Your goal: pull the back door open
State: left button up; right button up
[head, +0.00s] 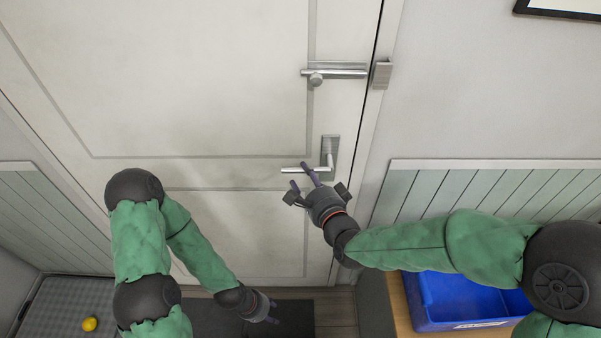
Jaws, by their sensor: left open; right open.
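The white panelled back door (215,100) fills the middle of the head view. It looks closed against its frame on the right. Its silver lever handle (303,169) sits near the right edge, and a silver bolt latch (335,72) is above it. My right gripper (305,176) is open at the lever, with its fingertips close to the bar. I cannot tell whether they touch it. My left gripper (274,308) is open and low in front of the door's bottom, away from the handle.
A blue bin (455,300) sits on a wooden surface at the lower right, under my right arm. A yellow ball (90,324) lies on a grey mat (60,300) at the lower left. A dark mat (295,318) lies on the floor before the door.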

aim_at(301, 172)
jog(key=shift+x, duration=1.85)
jog(key=shift+f, duration=0.1)
grip_shut()
